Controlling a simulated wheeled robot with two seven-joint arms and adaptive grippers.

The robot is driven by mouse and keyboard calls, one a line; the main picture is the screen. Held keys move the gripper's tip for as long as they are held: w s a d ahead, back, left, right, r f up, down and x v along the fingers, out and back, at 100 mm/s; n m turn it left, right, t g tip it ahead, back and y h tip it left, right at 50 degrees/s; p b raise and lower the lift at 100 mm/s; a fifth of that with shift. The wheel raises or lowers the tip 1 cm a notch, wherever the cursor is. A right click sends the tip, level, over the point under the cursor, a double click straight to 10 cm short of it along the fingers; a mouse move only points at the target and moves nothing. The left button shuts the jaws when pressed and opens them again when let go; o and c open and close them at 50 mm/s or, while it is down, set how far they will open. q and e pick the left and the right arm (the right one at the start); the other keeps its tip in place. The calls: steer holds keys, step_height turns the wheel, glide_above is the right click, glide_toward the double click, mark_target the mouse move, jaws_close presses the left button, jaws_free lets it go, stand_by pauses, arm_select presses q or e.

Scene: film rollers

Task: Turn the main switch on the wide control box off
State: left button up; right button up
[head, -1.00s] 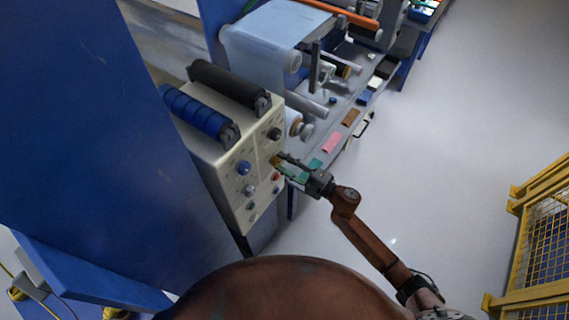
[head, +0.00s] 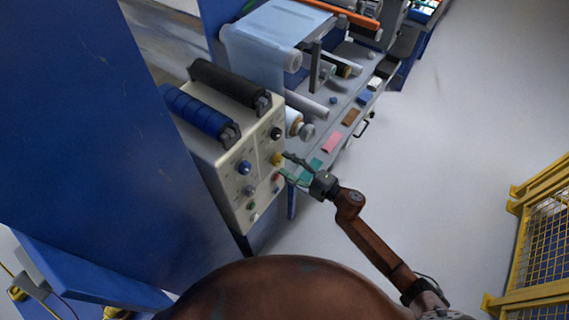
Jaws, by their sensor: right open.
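The wide control box (head: 237,208) is cream-coloured and stands at the left of centre, with a black roller and a blue roller on its top. Its front panel carries a black knob (head: 276,133), a yellow knob (head: 277,158), a blue knob (head: 244,167), and smaller red and green buttons. I cannot read the labels, so I cannot tell which is the main switch. My right gripper (head: 287,165) is open, with its fingers pointing left at the panel's right edge, close to the yellow knob. Contact with the knob is not clear. My left gripper is not in view.
A bench (head: 341,109) with film rollers and small coloured blocks extends behind the box. A blue panel (head: 85,130) fills the left. A yellow mesh fence (head: 545,225) stands at the right. The grey floor between is clear.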

steer(key=v, duration=1)
steer(key=shift+s+d, duration=0.2)
